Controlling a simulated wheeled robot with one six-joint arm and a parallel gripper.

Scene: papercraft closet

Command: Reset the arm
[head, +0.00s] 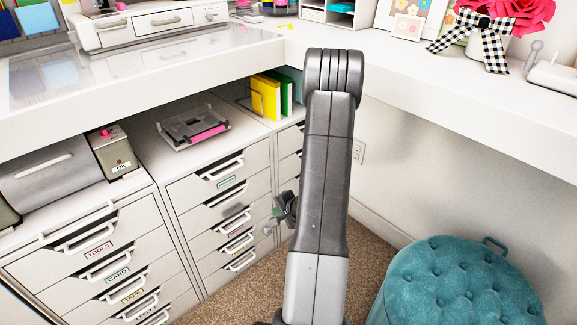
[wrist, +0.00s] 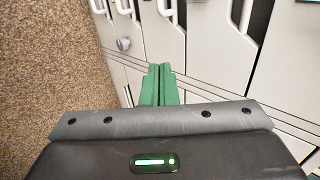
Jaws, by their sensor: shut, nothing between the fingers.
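My gripper (wrist: 158,84) shows in the wrist view as two green fingers side by side, shut with nothing between them. It points at the white drawer fronts, beside the brown carpet. In the head view my grey arm stands upright in the middle, and a small part of my gripper (head: 283,206) shows at its left edge, in front of the drawer cabinet (head: 262,155). The rest of the gripper is hidden behind the arm.
White drawers with handles (head: 95,250) fill the lower left. A white countertop (head: 440,95) runs behind and right of my arm. A teal tufted stool (head: 455,285) stands at the lower right. Carpet (head: 375,262) is bare between the stool and the drawers.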

